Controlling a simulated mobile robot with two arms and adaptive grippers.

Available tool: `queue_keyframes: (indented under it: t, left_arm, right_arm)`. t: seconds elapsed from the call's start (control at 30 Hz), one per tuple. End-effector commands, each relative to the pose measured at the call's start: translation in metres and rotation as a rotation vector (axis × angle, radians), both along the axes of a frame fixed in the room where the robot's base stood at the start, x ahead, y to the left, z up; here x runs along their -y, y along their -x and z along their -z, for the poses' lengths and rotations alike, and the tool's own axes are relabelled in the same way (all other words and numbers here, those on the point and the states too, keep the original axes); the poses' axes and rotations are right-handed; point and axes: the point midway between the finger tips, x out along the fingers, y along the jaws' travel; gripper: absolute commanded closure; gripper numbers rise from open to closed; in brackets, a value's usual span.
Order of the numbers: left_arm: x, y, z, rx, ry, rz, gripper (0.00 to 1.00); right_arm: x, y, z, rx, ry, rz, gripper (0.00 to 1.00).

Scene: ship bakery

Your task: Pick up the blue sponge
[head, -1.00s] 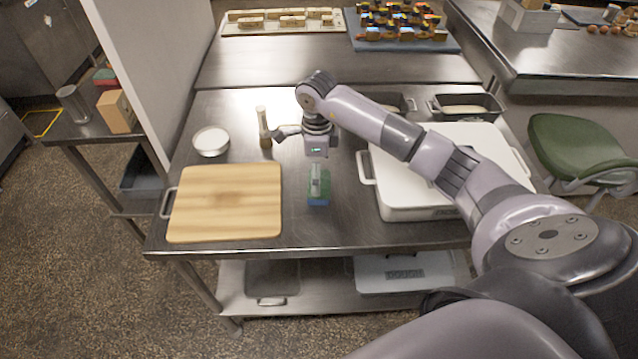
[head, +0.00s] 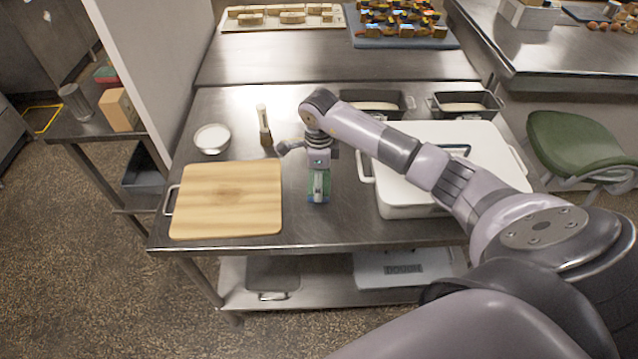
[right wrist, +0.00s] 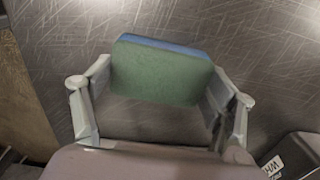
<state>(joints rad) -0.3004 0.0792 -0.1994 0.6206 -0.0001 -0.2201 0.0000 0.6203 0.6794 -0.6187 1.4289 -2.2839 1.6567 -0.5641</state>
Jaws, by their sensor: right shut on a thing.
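The sponge (head: 326,190) is on the steel table, between the wooden board and the white box in the head view. In the right wrist view the sponge (right wrist: 160,73) shows a green face and a blue layer along its far edge. My right gripper (head: 318,187) points down over it and is shut on it. In the right wrist view a finger is at each end of the sponge. I cannot tell whether the sponge still touches the table. My left gripper is not in view.
A wooden cutting board (head: 225,200) lies left of the sponge. A white lidded box (head: 415,200) stands close on the right. A white bowl (head: 211,138) and a small bottle (head: 264,125) stand behind, with loaf tins (head: 464,112) farther right. Bare steel lies in front.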

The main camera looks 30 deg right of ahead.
Motion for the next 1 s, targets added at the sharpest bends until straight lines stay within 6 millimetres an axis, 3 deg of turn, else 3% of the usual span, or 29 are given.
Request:
queue_keyframes:
  t: [0.37,0.57,0.77,1.0]
  left_arm:
    - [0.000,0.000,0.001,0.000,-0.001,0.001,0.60]
    - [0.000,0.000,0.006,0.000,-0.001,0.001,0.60]
    - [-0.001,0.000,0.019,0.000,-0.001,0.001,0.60]
    - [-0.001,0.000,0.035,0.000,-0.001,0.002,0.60]
  right_arm:
    - [0.000,-0.001,-0.003,0.001,0.000,0.000,0.31]
    - [0.001,-0.001,-0.021,0.004,0.001,-0.001,0.31]
    - [0.001,-0.002,-0.068,0.010,0.002,0.000,0.31]
    - [0.001,-0.002,-0.141,0.008,0.002,0.000,0.31]
